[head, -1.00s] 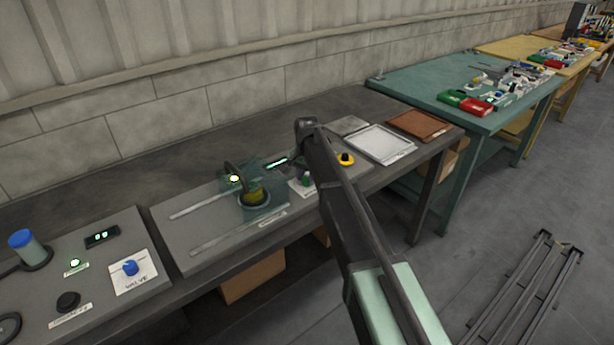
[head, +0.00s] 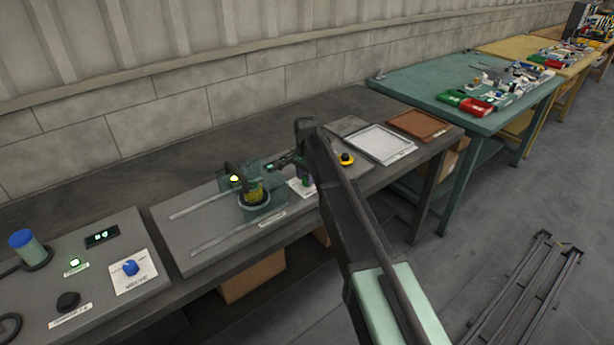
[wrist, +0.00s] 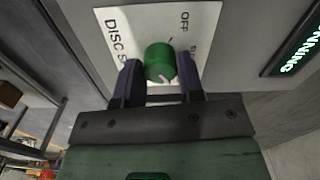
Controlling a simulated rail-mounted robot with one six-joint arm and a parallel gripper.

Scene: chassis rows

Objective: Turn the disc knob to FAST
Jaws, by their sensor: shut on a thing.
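The disc knob (wrist: 160,62) is a round green knob with a white pointer mark, on a white label plate (wrist: 118,22) in the wrist view. The plate shows "DISC S…", "OFF" and part of another word; the rest is hidden. The white mark lies on the knob's near side, towards my gripper's body. My gripper (wrist: 161,72) has one dark finger on each side of the knob and is shut on it. In the head view my gripper (head: 297,168) is at the plate (head: 303,190), and the knob is mostly hidden there.
A lit display (wrist: 298,48) ending in "NNING" is close on the right in the wrist view. In the head view a round glass vessel (head: 253,197) and lit lamp (head: 234,178) stand left of my gripper.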

